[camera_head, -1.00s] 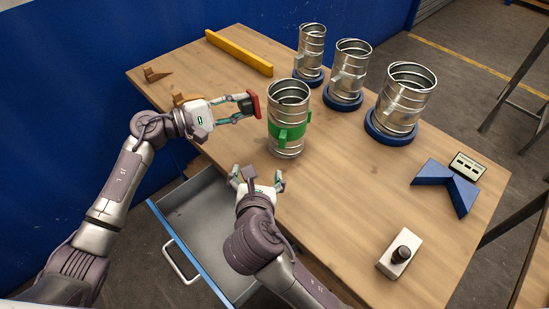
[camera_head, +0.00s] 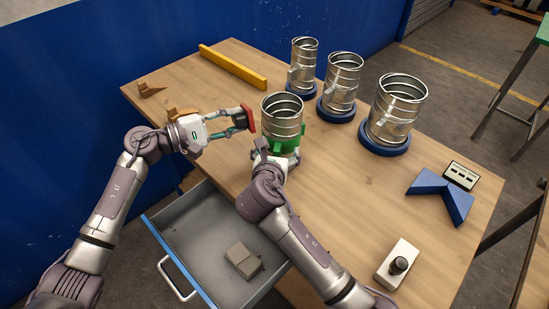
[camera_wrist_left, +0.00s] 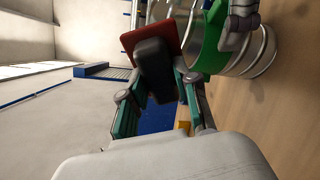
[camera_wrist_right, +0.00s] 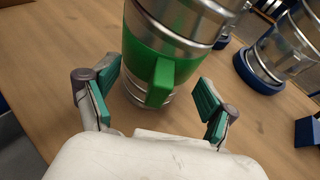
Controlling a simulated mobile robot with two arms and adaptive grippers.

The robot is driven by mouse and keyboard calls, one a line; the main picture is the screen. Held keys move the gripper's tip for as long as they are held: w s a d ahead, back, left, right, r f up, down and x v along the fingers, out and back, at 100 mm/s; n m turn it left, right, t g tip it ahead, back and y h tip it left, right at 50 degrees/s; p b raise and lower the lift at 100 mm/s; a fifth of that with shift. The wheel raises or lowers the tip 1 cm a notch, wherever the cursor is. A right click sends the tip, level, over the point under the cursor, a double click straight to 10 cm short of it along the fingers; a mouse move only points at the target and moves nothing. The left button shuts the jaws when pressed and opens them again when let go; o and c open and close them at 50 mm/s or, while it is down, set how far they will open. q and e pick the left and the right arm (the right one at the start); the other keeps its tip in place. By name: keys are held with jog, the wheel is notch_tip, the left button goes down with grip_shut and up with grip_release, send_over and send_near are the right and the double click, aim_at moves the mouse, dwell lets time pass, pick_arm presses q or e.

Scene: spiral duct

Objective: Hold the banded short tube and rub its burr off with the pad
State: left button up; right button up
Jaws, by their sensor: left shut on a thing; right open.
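The banded short tube (camera_head: 283,116) is ribbed metal with a green band (camera_head: 286,142) and stands upright on the table. The band has a projecting green tab, seen in the right wrist view (camera_wrist_right: 160,82). My right gripper (camera_wrist_right: 152,105) is open, its fingers on either side of the tab and apart from it. In the head view that gripper partly hides the tube's lower part. My left gripper (camera_wrist_left: 153,85) is shut on the dark back of the red pad (camera_head: 250,119). The pad is just left of the tube; I cannot tell whether they touch. I cannot make out the burr.
Three other metal tubes (camera_head: 400,100) stand in blue ring bases at the back right. A yellow bar (camera_head: 232,66), brown wedges (camera_head: 150,90), a blue V-shaped block (camera_head: 443,194) and a knob box (camera_head: 398,264) are on the table (camera_head: 350,190).

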jog(key=shift+w+f, duration=0.2)
jog(key=shift+w, duration=0.25)
grip_shut()
dwell(0.3)
